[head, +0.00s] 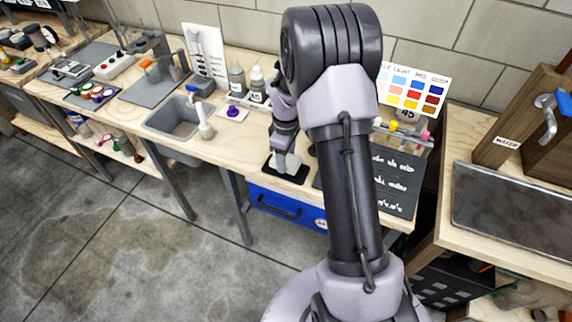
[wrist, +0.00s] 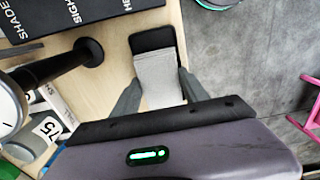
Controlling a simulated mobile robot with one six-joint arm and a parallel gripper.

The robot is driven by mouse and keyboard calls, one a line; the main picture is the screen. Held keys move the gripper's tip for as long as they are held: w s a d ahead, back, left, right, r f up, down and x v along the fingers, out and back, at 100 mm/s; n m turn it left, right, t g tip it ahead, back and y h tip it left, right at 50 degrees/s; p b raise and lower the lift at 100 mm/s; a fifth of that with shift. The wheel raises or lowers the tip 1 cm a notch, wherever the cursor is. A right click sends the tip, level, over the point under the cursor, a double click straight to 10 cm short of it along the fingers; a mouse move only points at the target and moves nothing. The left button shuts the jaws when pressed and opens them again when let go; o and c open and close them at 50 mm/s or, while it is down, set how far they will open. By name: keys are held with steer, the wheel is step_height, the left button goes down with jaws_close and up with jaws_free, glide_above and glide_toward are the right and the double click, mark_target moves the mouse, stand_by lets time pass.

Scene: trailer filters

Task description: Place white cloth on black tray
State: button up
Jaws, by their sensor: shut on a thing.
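The black tray (head: 297,178) lies flat near the front edge of the wooden bench; its far end (wrist: 152,40) shows in the wrist view. The white cloth (wrist: 158,76) is between my gripper's fingers and overlaps the tray in that view. In the head view the cloth (head: 283,165) shows pale over the tray. My gripper (wrist: 158,90) is shut on the cloth, low over the tray. I cannot tell whether the cloth touches the tray; part of the tray is hidden under it.
A dark lettered board (head: 395,183) lies right of the tray. A black round-based stand (wrist: 75,58) is close by in the wrist view. A sink (head: 172,120), a white bottle (head: 205,128) and a purple item (head: 233,112) are to the left. A blue box (head: 285,207) sits below the bench.

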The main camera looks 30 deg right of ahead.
step_height(320, 180, down, 2)
steer(key=shift+f+b, duration=0.25)
steer(key=shift+b, duration=0.1)
steer(key=shift+r, duration=0.2)
steer(key=shift+f, duration=0.2)
steer(key=o, duration=1.3)
steer(key=shift+r, duration=0.1)
